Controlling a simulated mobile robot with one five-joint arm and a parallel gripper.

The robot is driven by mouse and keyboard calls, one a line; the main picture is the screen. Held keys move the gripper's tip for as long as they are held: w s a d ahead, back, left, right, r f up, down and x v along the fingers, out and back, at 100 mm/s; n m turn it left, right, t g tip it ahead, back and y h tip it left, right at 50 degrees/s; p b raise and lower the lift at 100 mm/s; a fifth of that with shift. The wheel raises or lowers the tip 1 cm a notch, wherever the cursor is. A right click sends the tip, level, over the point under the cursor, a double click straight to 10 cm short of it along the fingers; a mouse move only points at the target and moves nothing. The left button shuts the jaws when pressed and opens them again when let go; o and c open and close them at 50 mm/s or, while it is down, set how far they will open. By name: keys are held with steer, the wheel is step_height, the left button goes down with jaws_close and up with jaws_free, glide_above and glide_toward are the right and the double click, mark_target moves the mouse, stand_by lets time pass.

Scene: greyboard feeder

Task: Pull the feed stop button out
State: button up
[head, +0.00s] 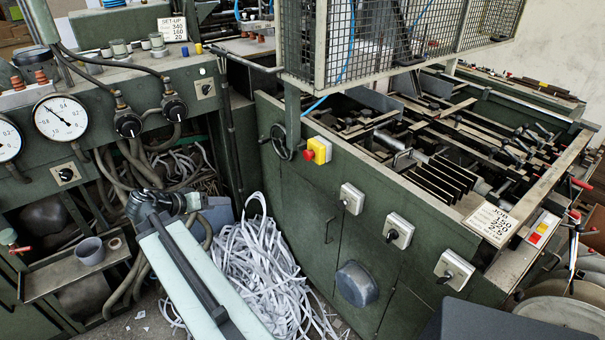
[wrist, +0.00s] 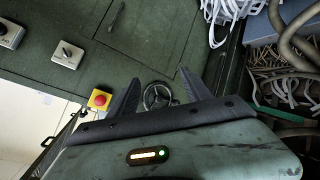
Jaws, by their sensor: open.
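The feed stop button is a red mushroom knob (head: 308,155) on a yellow box (head: 321,148), fixed near the upper left corner of the green machine's front in the head view. It also shows in the wrist view as a red knob (wrist: 99,99) on its yellow box, left of my gripper. My gripper (wrist: 160,76) is open and empty, with its two dark fingers apart and a handwheel visible beyond the gap. It is apart from the button. In the head view my arm is low, left of the button, and the fingers are not clearly seen.
A handwheel (head: 280,141) sits just left of the button. Grey switch boxes (head: 352,198) run along the panel to its right. A mesh guard (head: 390,40) overhangs above. Paper strips (head: 262,265) heap on the floor below. A gauge cabinet (head: 90,85) stands at left.

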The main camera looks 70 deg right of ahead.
steer(key=s+d+r+m+g+h+b, duration=0.1)
steer(key=s+d+m+g+h+b, duration=0.2)
steer(key=s+d, duration=0.5)
steer(key=m+g+h, duration=0.2)
steer(key=m+g, duration=0.1)
steer(key=m, duration=0.2)
glide_toward(306, 156)
steer(key=x, duration=0.8)
steer(key=shift+d+b, duration=0.2)
steer(key=shift+b, duration=0.1)
jaws_close()
